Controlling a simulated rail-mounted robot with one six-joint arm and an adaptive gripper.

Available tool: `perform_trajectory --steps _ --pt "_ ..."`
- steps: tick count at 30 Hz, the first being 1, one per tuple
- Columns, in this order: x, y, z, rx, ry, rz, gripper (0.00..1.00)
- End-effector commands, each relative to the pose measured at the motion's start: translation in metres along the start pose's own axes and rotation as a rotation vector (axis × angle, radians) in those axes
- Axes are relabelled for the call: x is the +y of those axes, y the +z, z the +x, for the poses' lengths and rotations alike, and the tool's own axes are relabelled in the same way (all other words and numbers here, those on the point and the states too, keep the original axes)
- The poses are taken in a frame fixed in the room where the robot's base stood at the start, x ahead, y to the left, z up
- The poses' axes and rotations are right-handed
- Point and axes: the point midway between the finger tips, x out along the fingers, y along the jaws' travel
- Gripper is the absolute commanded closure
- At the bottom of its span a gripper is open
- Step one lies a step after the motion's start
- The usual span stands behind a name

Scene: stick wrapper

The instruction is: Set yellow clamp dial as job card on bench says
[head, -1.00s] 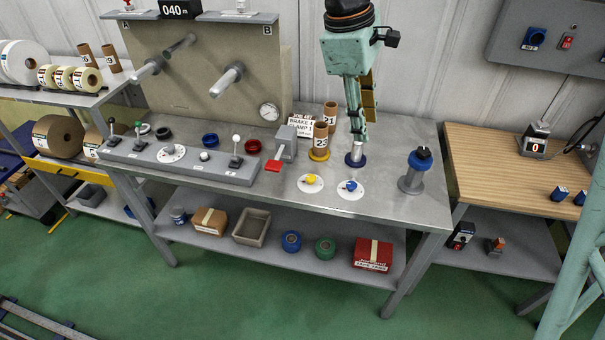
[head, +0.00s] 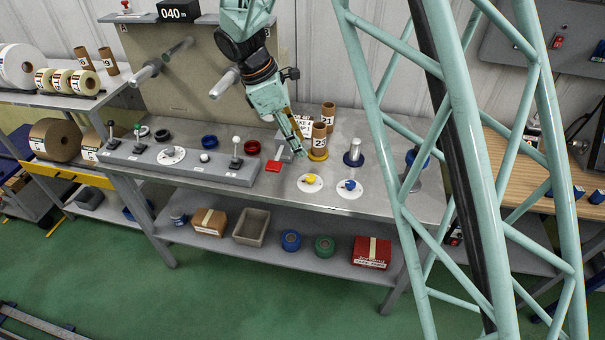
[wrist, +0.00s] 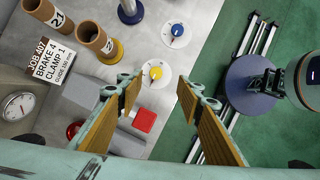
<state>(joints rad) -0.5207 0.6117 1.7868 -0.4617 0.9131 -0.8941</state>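The yellow clamp dial (head: 310,179) sits on a white round plate on the bench. In the wrist view the yellow dial (wrist: 156,73) shows between and beyond the fingertips. The job card (wrist: 55,70) reads "JOB 407, BRAKE 4, CLAMP 1", with a smaller guide line below, seemingly 100 mm. In the head view the card (head: 307,125) is partly covered by my gripper. My gripper (wrist: 158,95) is open and empty, its two padded fingers apart. In the head view my gripper (head: 300,154) is above and behind the yellow dial, apart from it. The dial's scale marks are too small to read.
A blue dial (head: 349,185) stands right of the yellow one. My green frame covers the bench's right end.

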Motion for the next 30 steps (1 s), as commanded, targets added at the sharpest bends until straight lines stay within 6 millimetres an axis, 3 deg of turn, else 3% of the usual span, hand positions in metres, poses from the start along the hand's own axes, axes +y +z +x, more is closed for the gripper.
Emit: perform_trajectory --steps 9,23,30 --pt "0.009 -0.019 0.013 -0.015 -0.001 -0.060 0.66" --pt "0.008 -0.019 0.015 -0.015 -0.001 -0.060 0.66" --pt "0.008 -0.018 0.029 -0.016 -0.003 -0.059 0.66"
